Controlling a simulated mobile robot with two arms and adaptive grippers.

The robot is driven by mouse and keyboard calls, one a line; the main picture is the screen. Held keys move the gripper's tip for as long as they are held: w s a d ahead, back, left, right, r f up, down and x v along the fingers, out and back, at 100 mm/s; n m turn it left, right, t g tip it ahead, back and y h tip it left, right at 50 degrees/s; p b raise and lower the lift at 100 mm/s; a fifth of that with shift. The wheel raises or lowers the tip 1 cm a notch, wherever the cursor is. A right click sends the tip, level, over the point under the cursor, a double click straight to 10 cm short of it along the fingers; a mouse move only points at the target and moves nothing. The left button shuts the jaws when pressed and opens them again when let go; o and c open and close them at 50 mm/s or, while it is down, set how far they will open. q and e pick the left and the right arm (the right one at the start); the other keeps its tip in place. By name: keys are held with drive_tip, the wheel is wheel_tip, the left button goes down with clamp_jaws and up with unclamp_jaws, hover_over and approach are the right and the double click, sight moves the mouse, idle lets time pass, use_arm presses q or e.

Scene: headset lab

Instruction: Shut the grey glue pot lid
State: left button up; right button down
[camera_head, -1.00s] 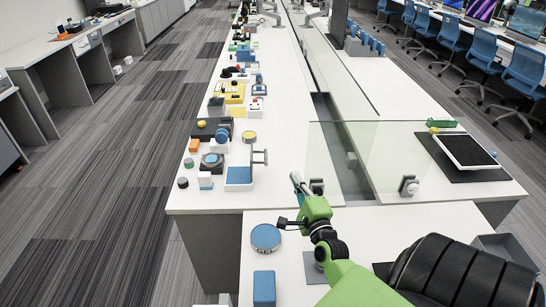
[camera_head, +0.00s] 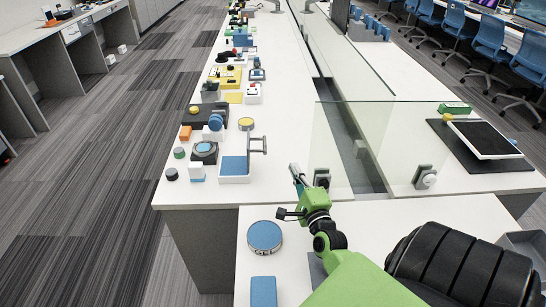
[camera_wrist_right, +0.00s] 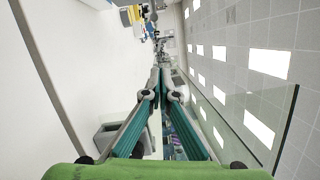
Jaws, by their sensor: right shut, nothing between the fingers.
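No pot with an open lid can be made out for sure in the head view. A small dark grey round pot (camera_head: 171,174) stands at the left front corner of the long white bench, too small to tell its lid. My right gripper (camera_head: 295,174) is shut and empty, pointing away over the far edge of the near white table. It also shows in the right wrist view (camera_wrist_right: 162,75), its fingertips together with nothing between them. My left gripper is not in view.
A blue-topped round tin (camera_head: 264,236) and a blue block (camera_head: 263,291) stand on the near table. A clear glass panel (camera_head: 345,145) rises just beyond my gripper. A grey holder (camera_head: 321,178) stands close by it. Several small items crowd the bench's left side.

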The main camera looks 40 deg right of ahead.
sight(257, 151)
drive_tip(key=shift+f+b, duration=0.45)
drive_tip(key=shift+f, duration=0.35)
use_arm(q)
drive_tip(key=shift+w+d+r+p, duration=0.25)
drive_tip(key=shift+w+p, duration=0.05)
drive_tip(key=shift+p, duration=0.8)
use_arm(e)
drive_tip(key=w+d+r, duration=0.1)
drive_tip(key=w, duration=1)
drive_tip(key=shift+w+d+r, duration=0.2)
drive_tip(key=shift+d+r, duration=0.05)
drive_tip(key=shift+r, duration=0.05)
